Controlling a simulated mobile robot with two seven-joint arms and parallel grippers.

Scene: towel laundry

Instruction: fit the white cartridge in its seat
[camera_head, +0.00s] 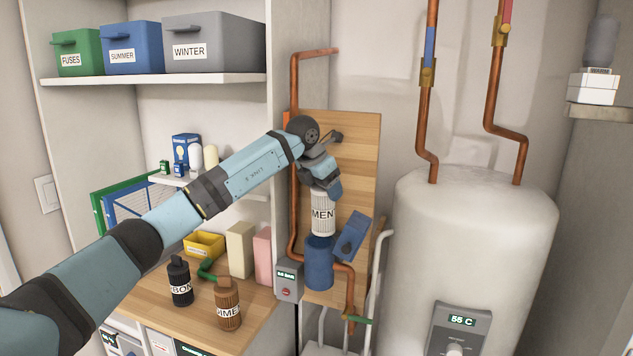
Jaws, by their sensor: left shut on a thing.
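The white cartridge (322,222), with a label of which "MEN" can be read, is upright in front of the wooden board. My left gripper (324,187) points down from above and is shut on the top of the cartridge. A blue cylindrical housing (319,268) stands directly under the cartridge. The cartridge's lower end is at the housing's top rim; I cannot tell whether it is just above the rim or slightly inside. The inside of the housing is hidden. A blue tilted piece (350,238) is beside the housing on the right. My right gripper is out of view.
Copper pipes (294,180) run along the wooden board (357,165). A grey gauge box (287,280) is left of the housing. A black cartridge (180,283) and a brown cartridge (228,303) stand on the wooden counter (190,318). A white tank (470,240) fills the right.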

